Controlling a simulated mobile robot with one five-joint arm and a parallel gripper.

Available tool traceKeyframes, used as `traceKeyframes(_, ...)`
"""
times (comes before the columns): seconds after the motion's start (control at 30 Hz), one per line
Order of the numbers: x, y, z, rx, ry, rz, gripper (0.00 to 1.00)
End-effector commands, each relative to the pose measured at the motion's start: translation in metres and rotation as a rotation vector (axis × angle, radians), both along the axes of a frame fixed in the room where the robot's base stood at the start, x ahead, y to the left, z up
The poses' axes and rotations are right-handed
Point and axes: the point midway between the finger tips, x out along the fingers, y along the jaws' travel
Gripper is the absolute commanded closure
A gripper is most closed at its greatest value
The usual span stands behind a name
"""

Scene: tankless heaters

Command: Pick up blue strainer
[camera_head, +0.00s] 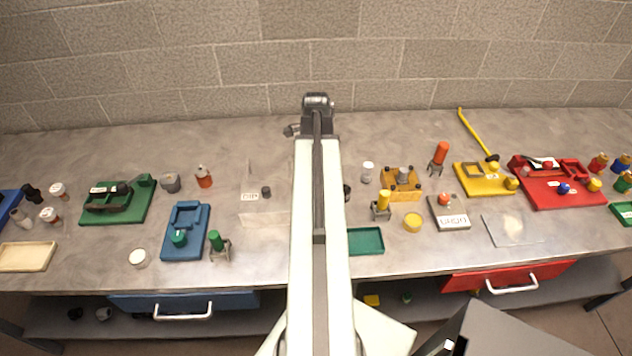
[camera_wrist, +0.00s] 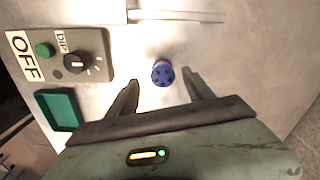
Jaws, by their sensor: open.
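A small blue round piece with holes or dark spots on its top, which looks like the blue strainer (camera_wrist: 162,75), is on a pale grey surface in the wrist view. A bit of orange-brown shows at its upper edge. My gripper (camera_wrist: 160,82) is open, with one dark finger to the left of the blue piece and the other to its right. In the head view my arm covers the middle of the bench, and I cannot make out this blue piece or my fingertips there.
In the wrist view a dark panel (camera_wrist: 80,55) with a knob and OFF label, and a green tray (camera_wrist: 58,110), lie to the left. In the head view, a blue fixture (camera_head: 185,245), a yellow tray (camera_head: 485,183) and a red tray (camera_head: 570,195) stand on the bench before a block wall.

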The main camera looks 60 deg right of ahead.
Motion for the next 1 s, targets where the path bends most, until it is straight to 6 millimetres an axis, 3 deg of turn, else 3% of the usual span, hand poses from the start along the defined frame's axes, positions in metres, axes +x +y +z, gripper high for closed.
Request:
traceKeyframes(0.27, 0.002, -0.003, -0.049, 0.0, 0.0, 0.0, 0.39)
traceKeyframes(0.53, 0.002, -0.003, -0.048, 0.0, 0.0, 0.001, 0.39)
traceKeyframes(0.57, 0.002, -0.003, -0.048, 0.0, 0.0, 0.001, 0.45)
traceKeyframes(0.77, 0.002, -0.003, -0.048, 0.0, 0.0, 0.001, 1.0)
traceKeyframes(1.0, 0.003, -0.003, -0.047, 0.0, 0.0, 0.001, 1.0)
